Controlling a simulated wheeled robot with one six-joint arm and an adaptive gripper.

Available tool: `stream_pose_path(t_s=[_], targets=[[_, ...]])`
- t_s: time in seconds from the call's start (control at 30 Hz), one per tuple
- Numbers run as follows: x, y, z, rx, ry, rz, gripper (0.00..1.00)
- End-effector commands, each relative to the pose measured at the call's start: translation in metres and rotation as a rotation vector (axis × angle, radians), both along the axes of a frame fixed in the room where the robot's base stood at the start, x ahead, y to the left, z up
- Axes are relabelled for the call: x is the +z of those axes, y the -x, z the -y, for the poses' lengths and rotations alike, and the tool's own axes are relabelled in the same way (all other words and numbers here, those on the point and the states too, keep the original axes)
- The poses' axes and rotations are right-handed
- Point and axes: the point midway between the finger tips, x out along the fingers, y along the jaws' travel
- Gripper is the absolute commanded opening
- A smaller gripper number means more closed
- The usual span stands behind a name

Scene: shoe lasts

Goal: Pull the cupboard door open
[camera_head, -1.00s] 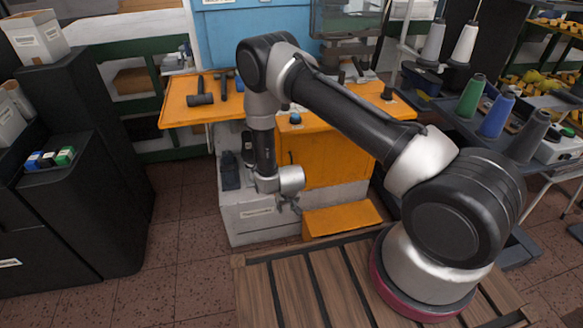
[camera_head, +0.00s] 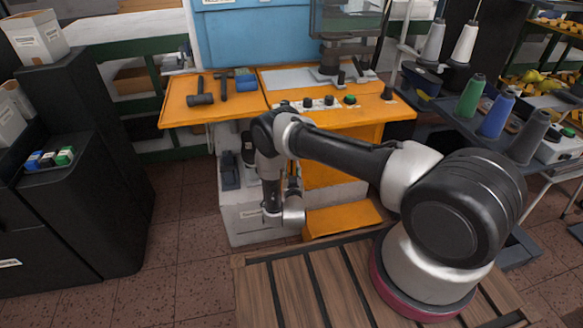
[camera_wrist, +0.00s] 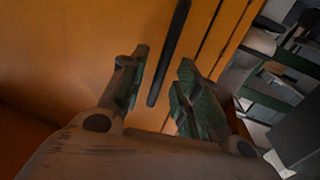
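The orange cupboard door (camera_head: 322,174) is under the orange workbench in the head view and looks closed. In the wrist view the orange door panel (camera_wrist: 75,50) fills most of the picture. A dark bar handle (camera_wrist: 172,45) runs up it at a slant. My gripper (camera_wrist: 164,66) is open, with one green-padded finger on each side of the handle's lower part in the picture. I cannot tell whether the bar is within the fingers' depth or touched. In the head view my wrist hides most of my gripper in front of the door.
The orange workbench (camera_head: 350,117) has a row of knobs on its front and a hammer (camera_head: 200,92) at its left. An orange step (camera_head: 343,218) sits below the door. A rack with thread cones (camera_head: 495,115) stands right, black cabinets (camera_head: 90,200) left.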

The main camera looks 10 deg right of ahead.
Motion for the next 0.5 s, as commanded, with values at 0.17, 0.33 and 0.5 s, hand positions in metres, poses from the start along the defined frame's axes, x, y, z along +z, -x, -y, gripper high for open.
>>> stream_pose_path(t_s=[0.17, 0.33, 0.5], targets=[[0.000, -0.017, 0.003, 0.000, 0.000, 0.000, 0.32], [0.000, -0.020, 0.004, 0.001, 0.001, -0.002, 0.32], [0.000, -0.020, 0.004, 0.001, 0.001, -0.002, 0.24]])
